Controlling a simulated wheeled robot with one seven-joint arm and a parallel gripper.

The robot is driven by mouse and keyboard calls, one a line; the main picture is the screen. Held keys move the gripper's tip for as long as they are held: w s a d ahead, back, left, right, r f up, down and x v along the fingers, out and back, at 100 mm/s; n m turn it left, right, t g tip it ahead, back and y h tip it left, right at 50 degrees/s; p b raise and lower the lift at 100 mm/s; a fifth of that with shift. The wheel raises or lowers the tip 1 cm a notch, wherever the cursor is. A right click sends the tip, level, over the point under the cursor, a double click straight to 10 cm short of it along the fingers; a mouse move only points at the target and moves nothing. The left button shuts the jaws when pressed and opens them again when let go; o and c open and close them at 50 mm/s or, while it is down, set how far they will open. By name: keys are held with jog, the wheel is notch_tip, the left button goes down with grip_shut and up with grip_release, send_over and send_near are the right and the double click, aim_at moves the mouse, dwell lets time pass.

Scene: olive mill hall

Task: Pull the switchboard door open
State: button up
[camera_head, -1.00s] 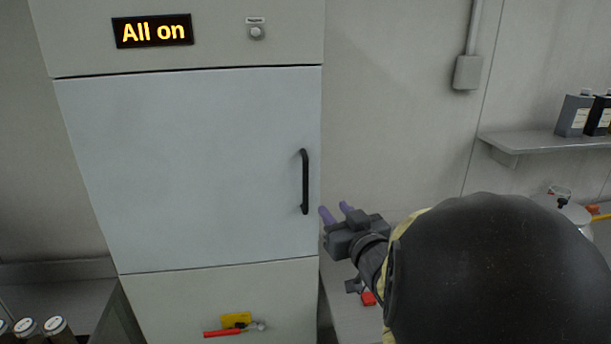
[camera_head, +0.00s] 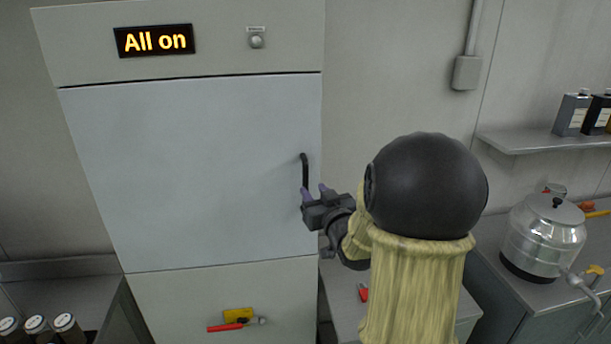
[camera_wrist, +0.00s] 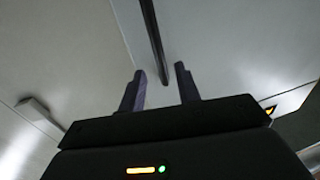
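The switchboard door (camera_head: 190,170) is a pale grey panel and looks shut, flush with the cabinet. Its black vertical bar handle (camera_head: 305,171) is near the door's right edge. My gripper (camera_head: 314,190) is in front of the handle's lower part and hides it in the head view. In the wrist view, my gripper (camera_wrist: 160,88) has its two purple fingers apart with nothing between them. The handle (camera_wrist: 154,38) runs up from just beyond the fingertips, roughly in line with the gap. I cannot tell whether they touch.
A lit "All on" sign (camera_head: 154,39) and a round knob (camera_head: 256,41) are above the door. A red and yellow tool (camera_head: 237,320) shows below it. A steel urn (camera_head: 543,237) stands on the right counter, under a shelf (camera_head: 545,139) with bottles. Brown jars (camera_head: 66,328) are at lower left.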

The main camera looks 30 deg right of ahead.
aim_at(307, 182)
jog(key=w, duration=0.2)
jog(key=w+p, duration=0.1)
jog(key=w, duration=0.1)
jog(key=w+p, duration=0.1)
jog(key=w, duration=0.1)
jog(key=shift+w+d, duration=0.3)
jog(key=shift+w, duration=0.05)
grip_shut()
